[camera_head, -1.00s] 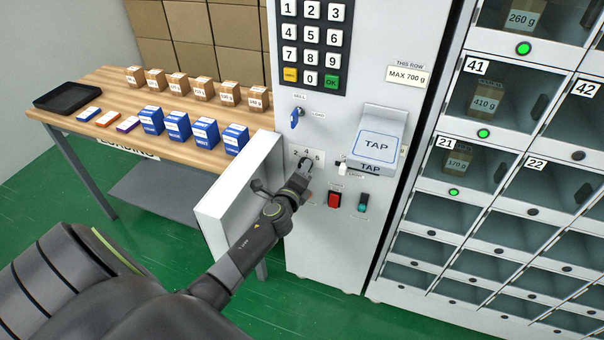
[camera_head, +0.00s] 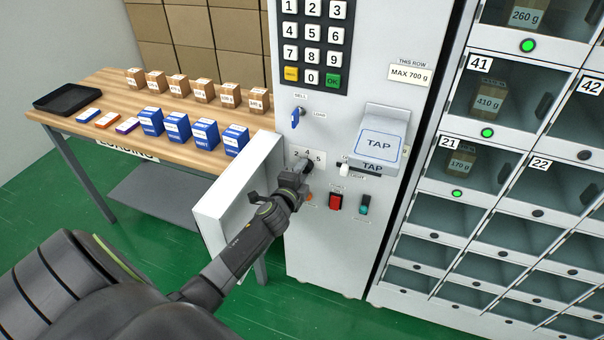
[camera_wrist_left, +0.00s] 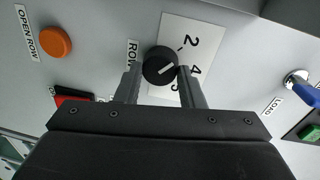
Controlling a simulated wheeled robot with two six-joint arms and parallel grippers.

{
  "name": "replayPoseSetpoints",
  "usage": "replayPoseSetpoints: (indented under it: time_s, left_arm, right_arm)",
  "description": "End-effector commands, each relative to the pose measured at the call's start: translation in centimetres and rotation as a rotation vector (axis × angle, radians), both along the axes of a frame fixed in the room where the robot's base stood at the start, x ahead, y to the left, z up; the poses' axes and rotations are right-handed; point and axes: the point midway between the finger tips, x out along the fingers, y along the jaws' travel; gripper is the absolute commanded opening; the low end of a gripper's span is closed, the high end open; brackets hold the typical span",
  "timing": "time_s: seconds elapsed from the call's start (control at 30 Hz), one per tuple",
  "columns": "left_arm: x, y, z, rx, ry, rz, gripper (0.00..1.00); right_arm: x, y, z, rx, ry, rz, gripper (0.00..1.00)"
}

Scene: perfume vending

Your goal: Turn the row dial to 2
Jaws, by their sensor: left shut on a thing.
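The row dial (camera_wrist_left: 160,66) is a round black knob with a white pointer line, beside a white plate with the numbers 2, 4 and another partly hidden one. Its pointer slants toward the plate side, roughly between 2 and 4; the exact setting is hard to tell. My left gripper (camera_wrist_left: 157,72) is shut on the dial, with one finger on each side of it. In the head view my left gripper (camera_head: 302,170) reaches the panel below the number plate (camera_head: 305,155) and mostly hides the dial. My right gripper is not in view.
A blue key (camera_head: 296,117) sits above. The TAP box (camera_head: 376,145) juts out at right, and a white panel (camera_head: 238,190) stands out at left.

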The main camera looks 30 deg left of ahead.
Motion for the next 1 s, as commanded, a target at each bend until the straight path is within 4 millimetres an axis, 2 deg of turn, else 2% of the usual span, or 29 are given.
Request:
replayPoseSetpoints:
  time_s: [0.37,0.4,0.53,0.83,1.0]
  left_arm:
    - [-0.1,0.0,-0.1,-0.008,0.001,0.001,0.12]
    - [-0.1,0.0,-0.1,-0.008,0.001,0.001,0.39]
    - [0.0,0.0,-0.1,-0.007,0.001,0.001,0.56]
    - [-0.1,0.0,0.0,-0.005,0.000,0.000,0.57]
    - [-1.4,-0.3,0.0,-0.004,0.001,0.001,0.57]
  right_arm:
    - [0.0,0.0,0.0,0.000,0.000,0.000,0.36]
    - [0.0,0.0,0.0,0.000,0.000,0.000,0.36]
    - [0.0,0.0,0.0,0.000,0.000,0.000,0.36]
    - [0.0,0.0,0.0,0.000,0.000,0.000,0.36]
    - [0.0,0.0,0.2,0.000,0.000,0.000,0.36]
